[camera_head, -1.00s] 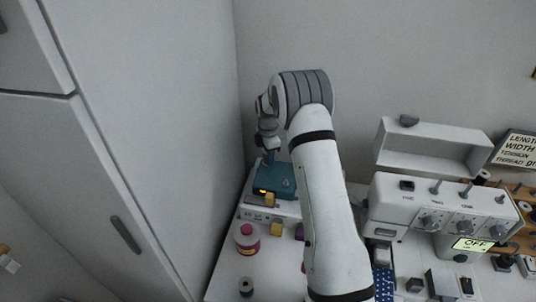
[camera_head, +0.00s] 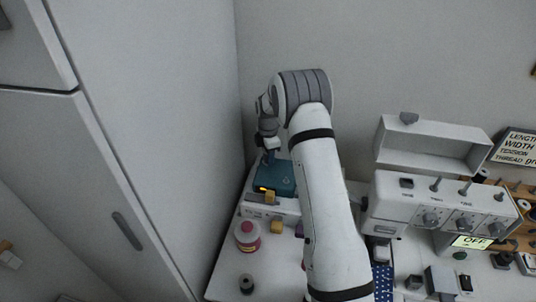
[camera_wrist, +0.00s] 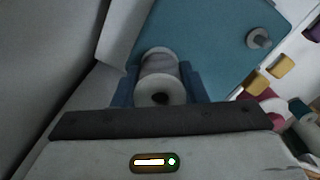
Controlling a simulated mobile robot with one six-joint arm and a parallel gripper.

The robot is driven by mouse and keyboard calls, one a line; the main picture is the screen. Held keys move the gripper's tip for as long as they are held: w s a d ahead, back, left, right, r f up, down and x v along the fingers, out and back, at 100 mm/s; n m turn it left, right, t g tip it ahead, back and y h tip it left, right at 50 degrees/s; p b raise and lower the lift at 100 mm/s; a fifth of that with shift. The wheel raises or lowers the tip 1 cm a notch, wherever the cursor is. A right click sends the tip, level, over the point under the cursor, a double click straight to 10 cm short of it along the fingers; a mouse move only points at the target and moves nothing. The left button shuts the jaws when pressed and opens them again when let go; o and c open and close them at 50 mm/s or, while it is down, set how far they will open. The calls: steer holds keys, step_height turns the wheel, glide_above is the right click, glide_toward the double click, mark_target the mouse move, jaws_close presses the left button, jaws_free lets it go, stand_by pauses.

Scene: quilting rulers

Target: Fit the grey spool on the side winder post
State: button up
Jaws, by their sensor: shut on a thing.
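My gripper (camera_wrist: 161,92) has blue fingers closed on both sides of the grey spool (camera_wrist: 160,66). The spool's pale end with its dark centre hole faces the wrist camera. Beyond it is a teal box (camera_wrist: 205,35), with a short grey post (camera_wrist: 258,38) to the right of the spool and apart from it. In the head view, my gripper (camera_head: 271,155) is over the back of the teal box (camera_head: 282,178), which has a small orange display. The spool is too small or hidden to make out there.
A pink-and-white spool (camera_head: 247,236) and a dark spool (camera_head: 246,284) stand front left. Yellow blocks (camera_head: 270,227) lie near the teal box. A tall grey cabinet (camera_head: 110,180) stands close on the left. A white sewing machine (camera_head: 440,210) stands right of my arm.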

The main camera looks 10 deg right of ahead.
steer(key=o, duration=0.9)
steer(key=shift+s+d+f, duration=0.1)
steer(key=shift+f, duration=0.15)
steer(key=shift+r, duration=0.1)
step_height(320, 180, up, 8)
steer(key=p, duration=0.3)
steer(key=shift+r, duration=0.1)
